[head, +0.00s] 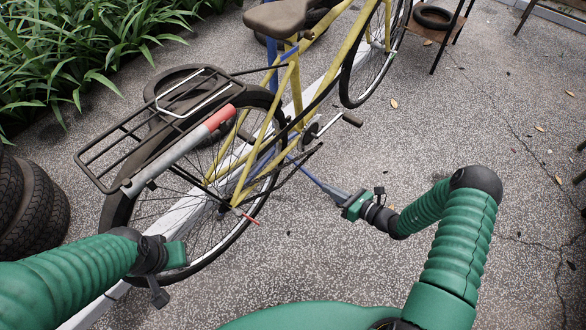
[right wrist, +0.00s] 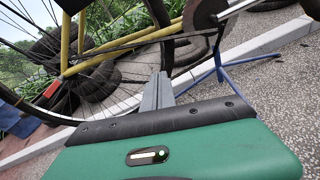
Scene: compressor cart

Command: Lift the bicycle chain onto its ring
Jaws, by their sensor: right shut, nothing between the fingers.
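The yellow bicycle (head: 262,130) stands across the middle of the head view, its rear wheel (head: 190,268) toward me. The dark chainring (head: 311,131) shows beside the crank and, in the right wrist view, at the top (right wrist: 205,12). A dark chain line (right wrist: 125,44) runs from the rear hub toward it there; whether it sits on the teeth is too small to tell. My right gripper (head: 335,192) is shut and empty, pointing at the bicycle from the right, below the crank; its fingers (right wrist: 160,80) appear beneath the chain. My left gripper (head: 176,254) is beside the rear wheel, its fingers not discernible.
Blue stand legs (right wrist: 218,72) are near my right fingers. Stacked tyres (head: 45,210) stand at left, plants (head: 70,50) behind. Paving at right is mostly clear.

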